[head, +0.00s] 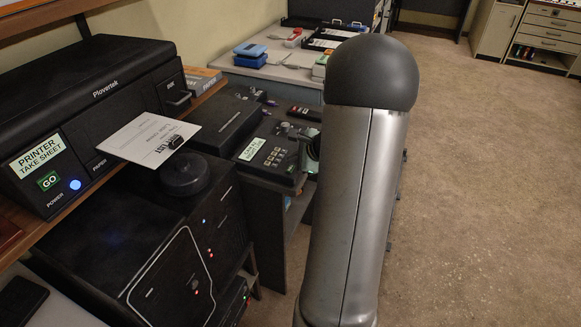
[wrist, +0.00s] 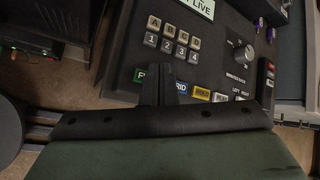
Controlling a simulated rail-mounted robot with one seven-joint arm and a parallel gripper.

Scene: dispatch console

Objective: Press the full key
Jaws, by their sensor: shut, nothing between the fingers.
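The console (wrist: 115,65) is a dark panel in the wrist view; it also shows left of my arm in the head view (head: 250,172). A green key (wrist: 139,75) sits at the left end of its row of coloured keys. Only an "F" of its label shows, and my gripper's fingers hide the rest. A blue key marked "RID" (wrist: 180,87) shows just right of the fingers. My gripper (wrist: 158,70) is shut and empty, with its fingers over the panel between these two keys. I cannot tell whether it touches either.
Grey keys A to D (wrist: 160,43) and numbered keys lie above the coloured row. A yellow key (wrist: 201,93) and a knob (wrist: 242,52) are to the right. In the head view, a printer (head: 95,95) with a paper sheet (head: 148,138) stands left.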

